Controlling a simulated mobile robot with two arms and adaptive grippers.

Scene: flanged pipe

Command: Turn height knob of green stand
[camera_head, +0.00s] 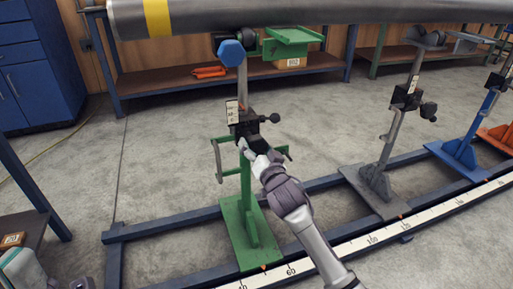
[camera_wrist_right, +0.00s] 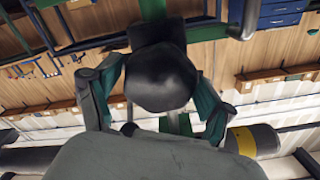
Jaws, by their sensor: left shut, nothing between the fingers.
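The green stand (camera_head: 245,215) stands upright left of centre in the head view, its base by the measuring strip. In the right wrist view, a large round black knob (camera_wrist_right: 160,76) lies between the two fingers, close to both pads. I cannot tell whether they press on it. My left gripper (camera_head: 22,268) is shut and empty, partly cut off at the lower left, far from the stand.
A grey pipe (camera_head: 300,20) with a yellow band runs across the top, above the stand. A grey stand (camera_head: 385,165) and a blue stand (camera_head: 470,145) are to the right on the blue floor rails (camera_head: 165,228). A workbench (camera_head: 190,85) is behind; open floor lies between.

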